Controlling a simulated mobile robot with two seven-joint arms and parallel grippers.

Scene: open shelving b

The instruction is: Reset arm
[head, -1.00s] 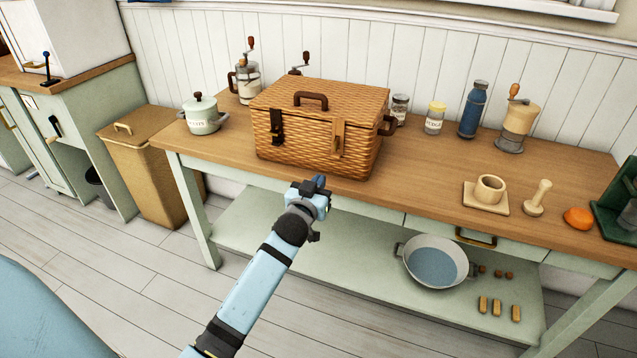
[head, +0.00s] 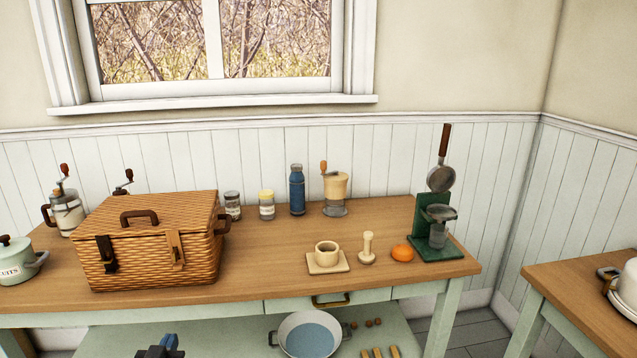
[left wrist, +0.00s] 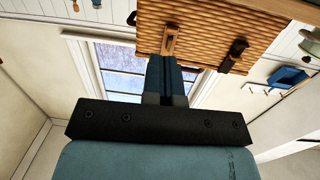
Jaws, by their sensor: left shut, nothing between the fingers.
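My left gripper (head: 160,346) shows at the bottom edge of the head view, in front of the table and below the wicker basket. It is shut and empty. In the left wrist view its fingers (left wrist: 165,80) are together, pointing toward the basket front (left wrist: 205,35). The closed wicker basket (head: 150,245) stands on the wooden table, with a dark handle on its lid and two latches on its front. The gripper looks apart from it. My right gripper is not in view.
On the table (head: 255,260) stand a lidded pot (head: 18,260), a blue bottle (head: 297,190), a grinder (head: 335,193), a mortar (head: 327,254), a pestle (head: 367,248), an orange item (head: 402,253) and a green stand (head: 425,230). A basin (head: 308,337) sits on the lower shelf.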

